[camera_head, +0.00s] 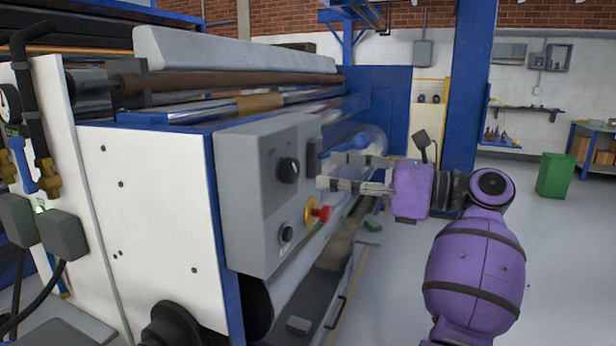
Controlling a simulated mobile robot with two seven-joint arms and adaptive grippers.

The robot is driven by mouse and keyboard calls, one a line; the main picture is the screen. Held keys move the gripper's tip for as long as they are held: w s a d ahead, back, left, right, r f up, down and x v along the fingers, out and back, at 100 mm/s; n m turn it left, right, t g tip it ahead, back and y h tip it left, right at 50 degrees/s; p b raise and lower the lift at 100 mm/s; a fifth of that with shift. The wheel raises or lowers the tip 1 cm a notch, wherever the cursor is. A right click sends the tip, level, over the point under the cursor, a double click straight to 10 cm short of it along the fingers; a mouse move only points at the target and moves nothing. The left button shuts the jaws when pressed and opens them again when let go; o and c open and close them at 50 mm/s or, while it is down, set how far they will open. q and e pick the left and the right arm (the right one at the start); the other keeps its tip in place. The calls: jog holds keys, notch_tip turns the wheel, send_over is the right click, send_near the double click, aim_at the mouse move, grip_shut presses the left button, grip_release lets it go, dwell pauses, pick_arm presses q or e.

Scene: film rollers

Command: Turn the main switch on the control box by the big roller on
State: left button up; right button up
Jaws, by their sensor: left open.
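The grey control box (243,225) is mounted on the end of the big machine, left of the middle. Its front carries a black rotary knob (288,170), a smaller black round control (286,236) and a red stop button (319,213) on a yellow ring. A dark upright part (313,158) shows at its right edge. No label is readable, so I cannot tell which is the main switch or its setting. My left gripper (324,172) is open and empty, with its fingers pointing left towards the box's right edge. Whether it touches is unclear. My right gripper is not in view.
The long machine with rollers (372,142) fills the left and runs away from me. Hoses, a gauge (9,104) and connector boxes (64,235) are at far left. A blue column (466,80) stands behind my arm. The floor on the right is open, with a green bin (555,175) farther back.

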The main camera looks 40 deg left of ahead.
aim_at(295, 172)
pick_arm(q)
jog(key=p+x, duration=0.1)
jog(key=x, duration=0.6)
jog(key=c, duration=1.1)
